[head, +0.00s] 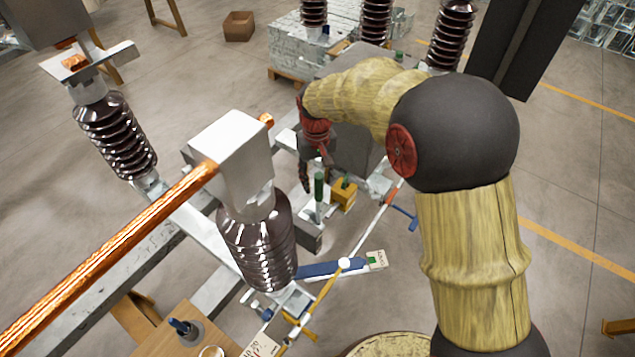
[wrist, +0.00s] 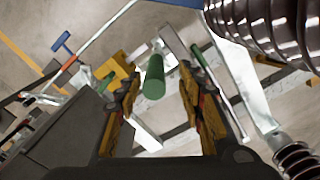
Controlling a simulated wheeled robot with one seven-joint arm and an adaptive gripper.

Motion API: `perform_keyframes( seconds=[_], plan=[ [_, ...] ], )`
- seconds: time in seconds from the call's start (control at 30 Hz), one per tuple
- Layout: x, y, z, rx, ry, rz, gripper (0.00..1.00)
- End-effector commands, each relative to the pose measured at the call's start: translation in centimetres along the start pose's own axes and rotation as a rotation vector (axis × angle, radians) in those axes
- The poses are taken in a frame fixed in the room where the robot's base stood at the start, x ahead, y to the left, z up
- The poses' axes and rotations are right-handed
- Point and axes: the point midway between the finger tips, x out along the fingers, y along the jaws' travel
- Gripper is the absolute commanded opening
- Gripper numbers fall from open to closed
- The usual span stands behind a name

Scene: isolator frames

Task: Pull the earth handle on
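A green upright handle (head: 319,187), which I take to be the earth handle, stands on a pale metal bracket in the middle of the frame. In the wrist view the green handle (wrist: 154,78) shows end-on, between and beyond my fingertips. My gripper (head: 305,172) is just above and beside it in the head view. In the wrist view my gripper (wrist: 158,95) is open, with a wide gap between its two fingers and nothing clamped. I cannot tell whether either finger touches the handle. A second green rod (wrist: 200,55) shows to the right.
A yellow block (head: 344,194) sits close right of the handle. A dark ribbed insulator (head: 257,240) with a white head and copper bar (head: 110,257) stands at front left. A blue lever (head: 330,269) lies below. Open floor is at right.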

Motion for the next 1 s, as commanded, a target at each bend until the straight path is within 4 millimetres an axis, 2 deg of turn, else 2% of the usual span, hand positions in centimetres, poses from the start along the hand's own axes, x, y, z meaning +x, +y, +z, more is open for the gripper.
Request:
perform_keyframes(
  seconds=[0.2,0.43,0.6,0.83,1.0],
  plan=[
    [3.7,0.1,0.0,0.001,-0.008,0.000,0.39],
    [6.4,0.1,0.0,0.001,-0.005,0.000,0.39],
    [7.2,0.1,0.0,0.001,-0.005,0.000,0.39],
    [7.2,0.1,0.0,0.001,-0.004,0.000,0.39],
    [7.2,0.1,0.0,0.001,-0.004,0.000,0.29]
  ],
)
